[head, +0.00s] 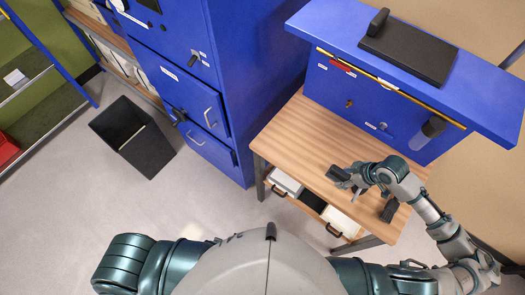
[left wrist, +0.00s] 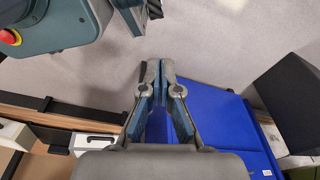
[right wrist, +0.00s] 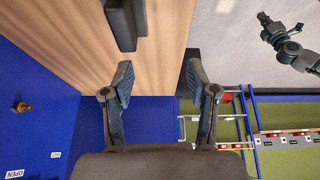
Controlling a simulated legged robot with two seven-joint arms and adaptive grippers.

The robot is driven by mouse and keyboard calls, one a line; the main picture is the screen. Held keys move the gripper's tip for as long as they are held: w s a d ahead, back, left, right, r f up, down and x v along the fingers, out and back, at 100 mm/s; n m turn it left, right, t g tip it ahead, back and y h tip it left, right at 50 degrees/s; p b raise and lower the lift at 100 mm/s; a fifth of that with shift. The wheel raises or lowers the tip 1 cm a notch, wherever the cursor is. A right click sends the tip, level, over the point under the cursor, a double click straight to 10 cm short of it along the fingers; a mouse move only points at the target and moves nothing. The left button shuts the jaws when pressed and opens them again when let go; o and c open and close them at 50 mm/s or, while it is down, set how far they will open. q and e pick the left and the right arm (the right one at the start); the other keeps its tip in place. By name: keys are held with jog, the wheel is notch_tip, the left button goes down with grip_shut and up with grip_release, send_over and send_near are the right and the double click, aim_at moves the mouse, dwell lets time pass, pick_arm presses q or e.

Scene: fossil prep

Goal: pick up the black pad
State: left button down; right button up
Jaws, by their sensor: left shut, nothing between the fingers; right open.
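A small black block-like piece (head: 390,208), which may be the black pad, lies on the wooden table (head: 300,130) near its right edge. It also shows as a dark piece (right wrist: 124,22) at the top of the right wrist view, partly cut off. A larger flat black slab (head: 410,52) lies on top of the blue cabinet. My right gripper (head: 345,184) is over the table, left of the small piece; its fingers (right wrist: 160,78) are open with nothing between them. My left gripper (left wrist: 160,72) is shut and empty over the floor, outside the head view.
A tall blue cabinet (head: 255,80) stands left of the table. A blue cabinet front (head: 360,105) with knobs rises behind the table. White drawers (head: 338,222) sit under the tabletop. A black bin (head: 135,135) stands on open floor (head: 60,200) at left.

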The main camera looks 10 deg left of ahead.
jog(key=w+d+r, duration=0.2)
jog(key=d+r, duration=0.4)
jog(key=r, duration=0.1)
send_near(342, 172)
jog(key=x, duration=0.5)
jog(key=shift+w+f+p, duration=0.1)
jog(key=shift+f+p, duration=0.1)
jog(key=shift+p, duration=0.15)
jog(key=x, duration=0.5)
jog(key=shift+a+f+p, duration=0.15)
jog(key=shift+a+p, duration=0.2)
jog(key=shift+a, duration=0.05)
pick_arm(q)
jog(key=s+a+f, duration=0.2)
jog(key=s+f, duration=0.2)
jog(key=s, duration=0.6)
jog(key=shift+a+f+g, duration=0.3)
jog(key=shift+a, duration=0.05)
pick_arm(e)
jog(key=shift+d, duration=0.15)
jog(key=shift+d+f, duration=0.1)
jog(key=shift+d, duration=0.15)
jog(key=c, duration=1)
grip_shut()
pick_arm(q)
jog(key=shift+d, duration=0.1)
pick_arm(e)
jog(key=shift+a, duration=0.15)
